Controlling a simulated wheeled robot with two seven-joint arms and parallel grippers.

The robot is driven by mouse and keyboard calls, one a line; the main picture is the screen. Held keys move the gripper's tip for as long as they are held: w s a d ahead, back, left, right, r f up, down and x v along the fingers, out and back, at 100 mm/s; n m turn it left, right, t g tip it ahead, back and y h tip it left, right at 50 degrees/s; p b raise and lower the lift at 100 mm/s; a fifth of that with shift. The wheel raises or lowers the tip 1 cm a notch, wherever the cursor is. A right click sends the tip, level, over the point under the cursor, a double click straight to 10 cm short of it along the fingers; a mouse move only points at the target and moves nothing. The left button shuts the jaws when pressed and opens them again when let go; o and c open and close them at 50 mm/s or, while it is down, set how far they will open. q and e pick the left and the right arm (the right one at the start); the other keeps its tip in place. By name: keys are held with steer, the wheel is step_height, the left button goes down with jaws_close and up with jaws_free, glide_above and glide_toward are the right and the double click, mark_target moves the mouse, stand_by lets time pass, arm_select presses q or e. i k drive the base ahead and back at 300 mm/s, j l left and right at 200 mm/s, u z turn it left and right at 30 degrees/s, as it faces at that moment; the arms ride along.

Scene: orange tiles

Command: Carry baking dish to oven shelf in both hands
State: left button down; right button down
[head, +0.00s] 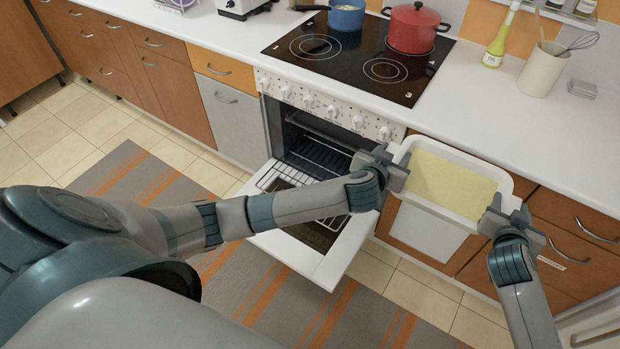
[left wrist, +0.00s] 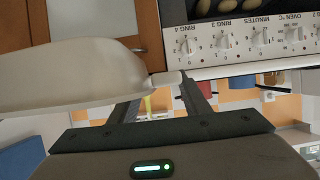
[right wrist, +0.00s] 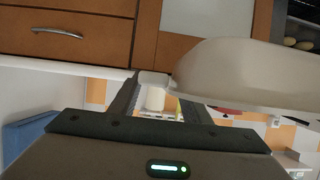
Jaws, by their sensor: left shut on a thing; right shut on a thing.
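A white baking dish (head: 433,213) with a flat pale yellow filling is held in the air in front of the drawers, right of the oven. My left gripper (head: 394,168) is shut on its left end; the dish's side fills the left of the left wrist view (left wrist: 70,80). My right gripper (head: 508,214) is shut on its right end, and the dish also shows in the right wrist view (right wrist: 240,75). The oven (head: 325,140) is open, its door (head: 335,262) folded down. A wire shelf (head: 318,157) shows inside, partly hidden by my left arm.
A blue pot (head: 346,16) and a red pot (head: 413,28) stand on the black hob (head: 340,60) above the oven. An oil bottle (head: 499,45) and a utensil holder (head: 543,70) stand on the counter. A striped rug (head: 150,190) lies on the floor.

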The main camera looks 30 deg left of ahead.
mark_target(316, 180)
steer(key=j+u, duration=0.15)
steer(key=j, duration=0.35)
steer(key=j+u, duration=0.15)
steer(key=j, duration=0.35)
steer(key=i+j+u, duration=0.15)
steer(key=j, duration=0.3)
